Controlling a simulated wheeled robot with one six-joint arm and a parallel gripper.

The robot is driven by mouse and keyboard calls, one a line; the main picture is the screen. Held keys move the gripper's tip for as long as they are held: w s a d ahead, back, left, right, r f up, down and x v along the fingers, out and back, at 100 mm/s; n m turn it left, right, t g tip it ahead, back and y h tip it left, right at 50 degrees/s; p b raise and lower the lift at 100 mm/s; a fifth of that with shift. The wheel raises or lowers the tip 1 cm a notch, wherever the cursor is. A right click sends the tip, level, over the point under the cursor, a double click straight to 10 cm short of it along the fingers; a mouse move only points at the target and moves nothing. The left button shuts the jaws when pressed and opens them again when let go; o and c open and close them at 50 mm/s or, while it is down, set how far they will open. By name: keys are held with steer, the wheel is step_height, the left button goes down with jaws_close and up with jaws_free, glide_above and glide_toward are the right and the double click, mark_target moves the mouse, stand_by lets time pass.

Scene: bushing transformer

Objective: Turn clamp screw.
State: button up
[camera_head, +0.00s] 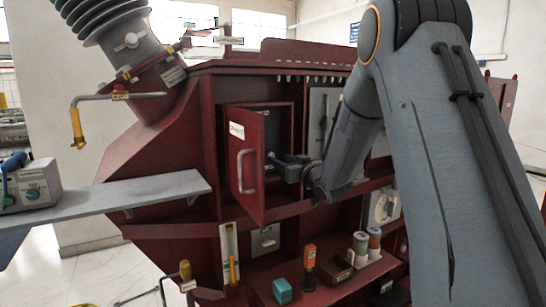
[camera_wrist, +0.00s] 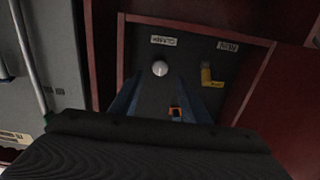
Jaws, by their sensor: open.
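In the wrist view, a pale round knob (camera_wrist: 160,68) sits on the dark back panel of a red-framed compartment. It may be the clamp screw; the white label (camera_wrist: 164,40) beside it is hard to read. A yellow L-shaped handle (camera_wrist: 211,76) is to its right, and a small orange-tipped part (camera_wrist: 176,112) is below. My gripper (camera_wrist: 160,98) is open and empty, its two bluish fingers on either side of the picture's middle, pointing toward the knob without visible contact. In the head view, my gripper (camera_head: 276,160) is at the compartment opening, behind the open red door's edge.
The red door (camera_head: 246,165) with its metal handle stands open to the left of my gripper. A red shelf below holds a teal block (camera_head: 282,291), an orange-topped item (camera_head: 309,268) and spools (camera_head: 360,247). A grey ledge (camera_head: 130,195) juts left.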

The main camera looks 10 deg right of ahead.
mark_target(271, 155)
steer(key=shift+p+x, duration=0.9)
steer(key=shift+x, duration=2.15)
steer(key=c, duration=1)
